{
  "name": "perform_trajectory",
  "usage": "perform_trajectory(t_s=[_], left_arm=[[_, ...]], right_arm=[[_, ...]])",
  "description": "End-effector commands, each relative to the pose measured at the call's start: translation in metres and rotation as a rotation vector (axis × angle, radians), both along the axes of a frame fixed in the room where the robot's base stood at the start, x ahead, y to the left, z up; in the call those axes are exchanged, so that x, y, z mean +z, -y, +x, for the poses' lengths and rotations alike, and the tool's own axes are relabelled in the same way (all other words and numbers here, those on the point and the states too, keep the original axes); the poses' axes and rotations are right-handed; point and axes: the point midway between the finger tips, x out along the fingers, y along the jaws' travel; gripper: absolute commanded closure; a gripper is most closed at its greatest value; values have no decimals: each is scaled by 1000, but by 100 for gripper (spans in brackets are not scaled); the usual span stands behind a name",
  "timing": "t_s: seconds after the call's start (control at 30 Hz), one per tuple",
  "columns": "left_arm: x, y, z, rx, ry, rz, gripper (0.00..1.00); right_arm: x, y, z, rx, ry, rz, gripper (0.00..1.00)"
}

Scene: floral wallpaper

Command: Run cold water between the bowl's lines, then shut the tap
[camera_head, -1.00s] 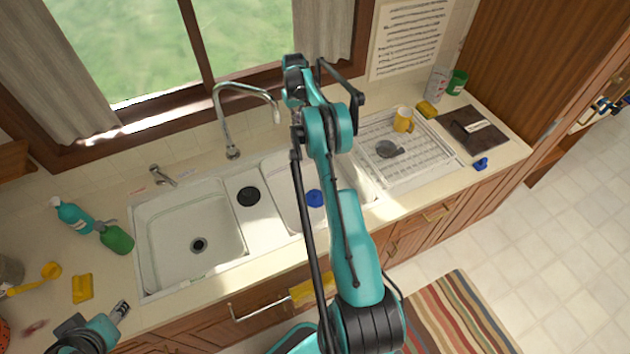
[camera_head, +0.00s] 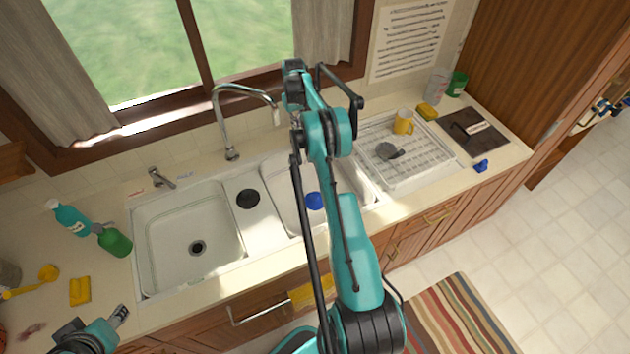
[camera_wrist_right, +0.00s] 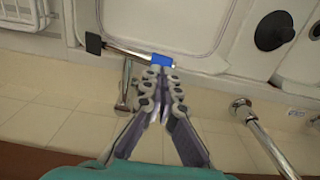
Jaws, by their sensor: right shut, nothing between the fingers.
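A chrome spout (camera_head: 222,125) arches behind the double sink; I see no clear stream under its end. The left sink bowl (camera_head: 190,225) looks empty, with a thin line around its inside. My right arm covers much of the right bowl (camera_head: 280,185), where a blue round thing (camera_head: 314,201) shows. In the right wrist view my right gripper (camera_wrist_right: 165,72) is shut and empty. Its tips are by a chrome lever (camera_wrist_right: 130,51) with a blue part (camera_wrist_right: 162,60); whether they touch is unclear. Another handle (camera_head: 160,177) stands behind the left bowl. My left gripper (camera_head: 120,314) is low left.
Green bottles (camera_head: 115,241) and a yellow sponge (camera_head: 80,291) are on the left counter. A white dish rack (camera_head: 425,160) with a yellow mug (camera_head: 403,121) and a strainer-like utensil (camera_head: 388,151) is right of the sink. A black drain cover (camera_head: 248,199) sits between the bowls.

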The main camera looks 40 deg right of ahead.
Motion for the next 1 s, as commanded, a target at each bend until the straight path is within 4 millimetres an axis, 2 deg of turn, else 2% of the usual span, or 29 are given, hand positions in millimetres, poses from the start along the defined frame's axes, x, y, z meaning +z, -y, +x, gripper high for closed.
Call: perform_trajectory(t_s=[0.53,1.0], left_arm=[[-1,0,0,0,0,0,55],[-16,0,0,0,0,0,55]], right_arm=[[-1,0,0,0,0,0,100],[-20,0,0,0,0,0,100]])
